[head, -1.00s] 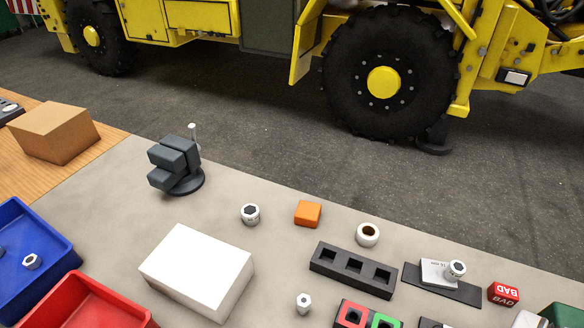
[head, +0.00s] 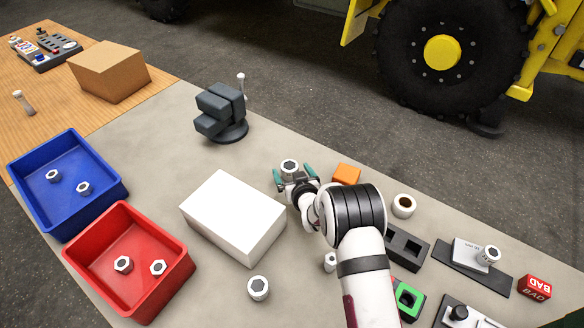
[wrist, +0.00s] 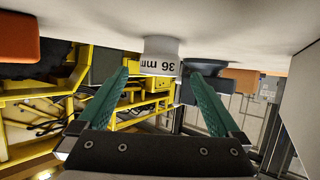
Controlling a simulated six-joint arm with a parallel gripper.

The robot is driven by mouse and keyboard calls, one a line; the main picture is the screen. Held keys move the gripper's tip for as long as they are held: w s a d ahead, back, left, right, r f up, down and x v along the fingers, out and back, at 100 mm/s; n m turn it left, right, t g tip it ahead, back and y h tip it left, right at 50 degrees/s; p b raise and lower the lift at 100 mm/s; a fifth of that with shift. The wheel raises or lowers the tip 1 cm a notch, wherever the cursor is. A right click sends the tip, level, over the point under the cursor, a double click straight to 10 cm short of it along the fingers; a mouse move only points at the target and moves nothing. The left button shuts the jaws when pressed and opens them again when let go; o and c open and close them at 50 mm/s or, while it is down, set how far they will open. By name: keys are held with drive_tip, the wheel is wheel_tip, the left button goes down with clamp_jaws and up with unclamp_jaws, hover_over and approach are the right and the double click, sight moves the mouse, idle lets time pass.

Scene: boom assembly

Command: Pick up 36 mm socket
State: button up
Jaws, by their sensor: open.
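The 36 mm socket (head: 289,167) is a white cylinder with a dark hex opening, upright on the grey table. In the wrist view, the socket (wrist: 160,57) shows its "36 mm" label upside down. My gripper (head: 295,176) is open, with teal fingers on either side of the socket. In the wrist view, the gripper (wrist: 159,74) has visible gaps beside the socket, more clearly on the left.
A white box (head: 234,216) stands left of my gripper and an orange block (head: 346,174) to its right. A dark vise (head: 222,112) stands behind. Blue (head: 68,213) and red (head: 103,283) trays holding sockets or nuts are at left. Another white socket (head: 258,288) stands in front.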

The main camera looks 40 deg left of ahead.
drive_tip(key=shift+x, duration=1.2)
drive_tip(key=shift+d, duration=0.1)
clamp_jaws()
